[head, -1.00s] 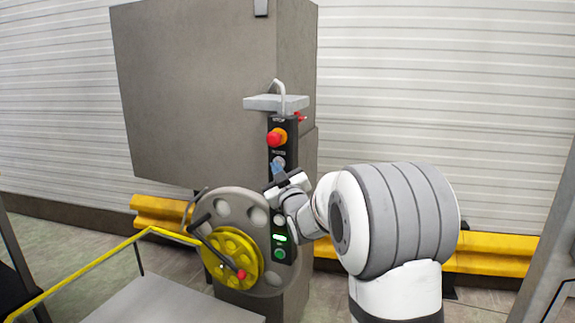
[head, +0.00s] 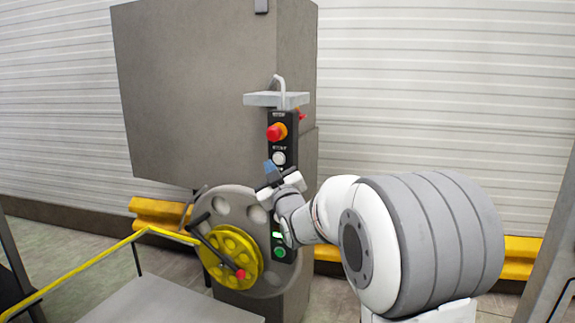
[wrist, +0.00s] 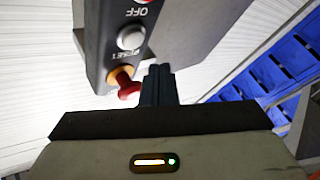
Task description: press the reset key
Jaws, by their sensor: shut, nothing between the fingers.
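The reset key is a white round button (head: 278,158) on a black control panel (head: 291,150), below a red mushroom button (head: 276,132). In the wrist view the panel is upside down: the white key (wrist: 131,37) has the RESET lettering beside it, with the red mushroom button (wrist: 124,84) near my fingers. My gripper (head: 269,165) is shut and empty, its tips just left of and below the key in the head view. In the wrist view the shut fingers (wrist: 158,72) are right of the red button. I cannot tell whether they touch the panel.
A large grey cabinet (head: 195,90) stands behind the panel. A yellow wheel with a crank (head: 230,255) sits low on the left, beside a green button (head: 279,252). A yellow rail (head: 90,265) edges the grey platform. Blue shelving (wrist: 280,70) shows at the wrist view's right.

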